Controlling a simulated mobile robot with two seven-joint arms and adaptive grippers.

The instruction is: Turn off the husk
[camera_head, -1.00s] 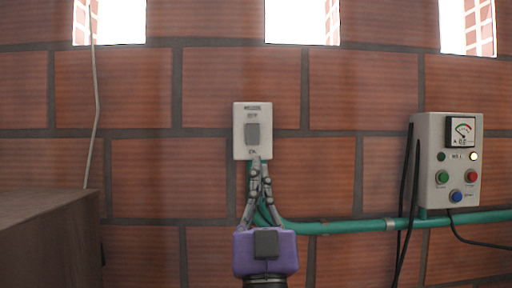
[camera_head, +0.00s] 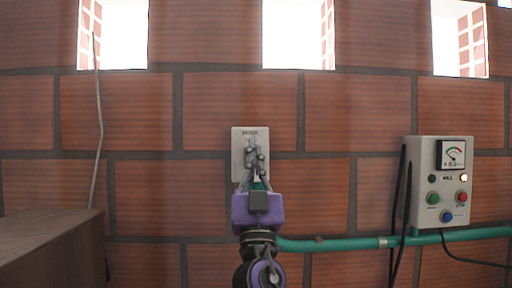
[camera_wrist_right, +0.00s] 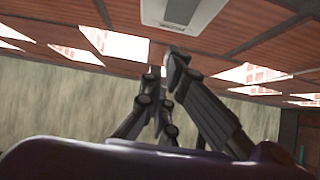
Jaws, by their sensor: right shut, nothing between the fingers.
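The husk switch is a white wall plate (camera_head: 237,143) on the brick wall, with small lettering at its top. In the head view my right gripper (camera_head: 255,148) overlaps the plate and hides most of its grey rocker, so the rocker's position cannot be told. In the right wrist view the plate (camera_wrist_right: 150,12) with its grey rocker (camera_wrist_right: 182,10) is at the top edge, beyond the fingertips. My right gripper also shows there (camera_wrist_right: 168,65), its fingers together and empty. Contact with the switch cannot be told. My left gripper is not in view.
A white control box (camera_head: 415,190) with a gauge, lamps and coloured buttons is on the wall to the right. A green pipe (camera_head: 350,244) runs along the wall below. A brown box-like surface (camera_head: 50,240) stands at the lower left. Black cables hang beside the control box.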

